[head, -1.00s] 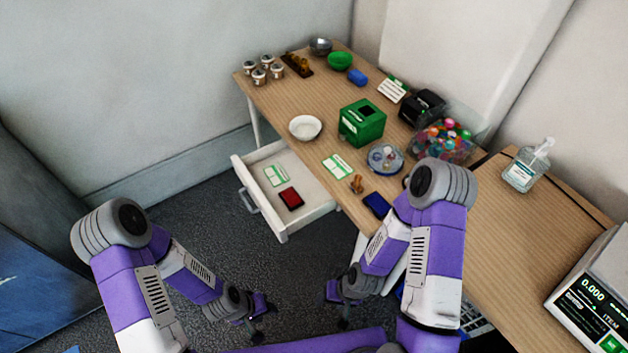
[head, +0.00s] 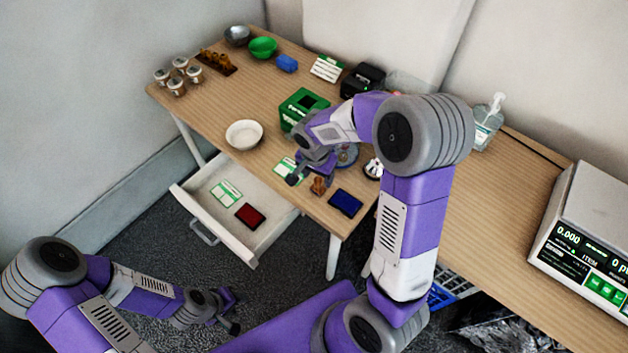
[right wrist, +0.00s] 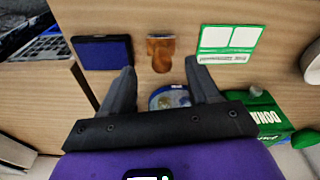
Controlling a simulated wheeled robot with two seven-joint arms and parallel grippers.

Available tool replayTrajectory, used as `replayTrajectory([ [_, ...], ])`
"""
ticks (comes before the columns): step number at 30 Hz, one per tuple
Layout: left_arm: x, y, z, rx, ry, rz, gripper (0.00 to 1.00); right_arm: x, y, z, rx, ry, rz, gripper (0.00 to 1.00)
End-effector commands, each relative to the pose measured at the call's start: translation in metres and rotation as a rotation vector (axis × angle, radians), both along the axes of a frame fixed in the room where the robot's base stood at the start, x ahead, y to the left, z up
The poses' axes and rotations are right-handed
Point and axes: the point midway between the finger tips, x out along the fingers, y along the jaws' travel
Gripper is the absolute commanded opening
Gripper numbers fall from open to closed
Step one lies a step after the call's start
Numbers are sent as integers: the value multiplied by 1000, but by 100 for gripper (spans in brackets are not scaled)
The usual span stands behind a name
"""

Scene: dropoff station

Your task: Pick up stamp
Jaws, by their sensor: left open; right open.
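The stamp (head: 318,186) is a small brown wooden piece on the table near its front edge, between a blue ink pad and a green-and-white card. In the right wrist view the stamp (right wrist: 160,53) lies just beyond the gap between my right fingertips. My right gripper (head: 310,178) is over the table beside the stamp, open and empty; its two dark fingers also show in the right wrist view (right wrist: 160,75). My left gripper (head: 231,311) is open and empty, low over the floor at the lower left, away from the table.
The blue ink pad (head: 345,203) and the card (head: 287,169) flank the stamp. A green box (head: 302,105) and white bowl (head: 244,134) stand behind. The open drawer (head: 195,202) holds a red pad (head: 250,215) and a card. A sanitizer bottle (head: 487,125) stands at right.

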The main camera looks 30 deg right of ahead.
Motion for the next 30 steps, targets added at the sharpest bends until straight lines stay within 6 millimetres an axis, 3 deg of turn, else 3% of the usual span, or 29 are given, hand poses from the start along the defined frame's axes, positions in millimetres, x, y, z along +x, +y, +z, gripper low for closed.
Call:
replayTrajectory([
  [12, 1, 0, -22, 0, -1, 2, 43, 7, -6, -54, 2, 3, 3, 61],
  [20, 1, 0, -22, 0, -2, 1, 43, 8, -6, -58, 2, 1, 3, 61],
  [30, 1, 0, -22, 0, -2, 1, 43, 7, -6, -58, 2, 1, 3, 15],
])
